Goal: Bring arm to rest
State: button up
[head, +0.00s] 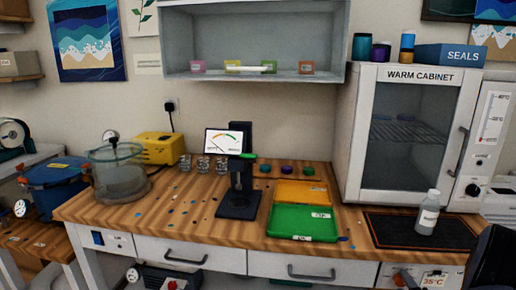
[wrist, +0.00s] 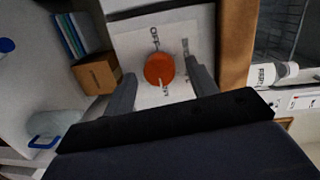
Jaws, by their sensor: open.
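My gripper (wrist: 161,68) shows in the wrist view with its two grey fingers spread apart. Nothing is held between them. A round orange-red knob or disc (wrist: 159,69) shows in the gap, on a white panel (wrist: 124,42) with partly hidden lettering that includes "OFF". It seems to be beyond the fingertips; I cannot tell how far. In the head view the gripper itself is not visible. A dark shape at the lower right corner of that view may be part of my arm.
The wooden bench (head: 165,215) holds a glass chamber (head: 119,175), a black stand (head: 239,190), a green and orange case (head: 303,223) and small cups. A white warm cabinet (head: 405,130) stands at the right. A bottle (head: 428,212) stands on the dark mat (head: 390,232).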

jog(key=n+b, duration=0.2)
jog(key=n, duration=0.1)
jog(key=n+h+b, duration=0.1)
jog(key=n+b, duration=0.1)
jog(key=n, duration=0.1)
jog(key=shift+a+f+n+g, duration=0.1)
jog(key=shift+a+n+g, duration=0.05)
jog(key=shift+n+g, duration=0.15)
jog(key=n+b, duration=0.3)
jog(key=n, duration=0.1)
jog(key=shift+h, duration=0.4)
jog(key=shift+n+b, duration=0.8)
jog(key=shift+n, duration=0.3)
